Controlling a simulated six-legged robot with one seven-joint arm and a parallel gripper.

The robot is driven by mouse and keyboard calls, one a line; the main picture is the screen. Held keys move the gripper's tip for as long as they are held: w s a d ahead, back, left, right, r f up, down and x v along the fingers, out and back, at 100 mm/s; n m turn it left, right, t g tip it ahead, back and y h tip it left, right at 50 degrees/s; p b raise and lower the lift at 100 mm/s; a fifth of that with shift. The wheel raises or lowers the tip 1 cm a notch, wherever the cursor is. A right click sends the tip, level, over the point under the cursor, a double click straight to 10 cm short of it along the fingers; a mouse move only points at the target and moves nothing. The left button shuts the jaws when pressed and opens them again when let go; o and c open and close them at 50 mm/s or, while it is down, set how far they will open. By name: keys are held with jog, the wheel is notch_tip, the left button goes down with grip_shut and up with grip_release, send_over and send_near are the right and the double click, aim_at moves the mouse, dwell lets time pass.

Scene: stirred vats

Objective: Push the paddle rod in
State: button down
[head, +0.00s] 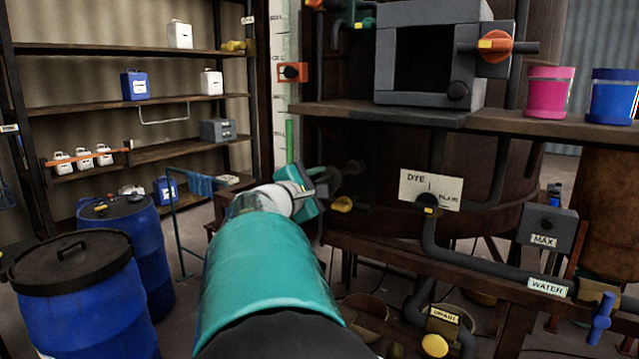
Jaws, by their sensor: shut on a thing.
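My gripper (322,185) is at the end of my teal-and-white arm, in front of the left side of a dark brown vat (389,221). It is shut on a dark grey rod-like piece, which I take to be the paddle rod (348,172). This piece lies in shadow against the vat. My gripper hides its near end, and I cannot tell how far it reaches into the vat. A yellow knob (342,204) sits just below the gripper.
A shelf above the vat holds a grey box (430,55) with an orange handle (495,44), a pink cup (549,92) and a blue cup (612,96). Grey pipes and a DYE plate (431,189) are at right. Blue drums (80,300) stand at left.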

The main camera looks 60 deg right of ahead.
jog(key=d, duration=0.3)
jog(key=s+d, duration=0.1)
jog(key=d, duration=0.5)
jog(key=shift+s, duration=0.15)
jog(key=shift+s+r, duration=0.1)
jog(key=c, duration=1.1)
grip_release()
jog(key=shift+d, duration=0.3)
jog(key=shift+o, duration=0.3)
jog(key=shift+a, duration=0.2)
jog(key=a, duration=0.4)
jog(key=w+a, duration=0.1)
jog(key=a, duration=0.4)
jog(key=w+a, duration=0.1)
jog(key=a, duration=0.3)
jog(key=shift+w+a, duration=0.1)
jog(key=shift+a, duration=0.25)
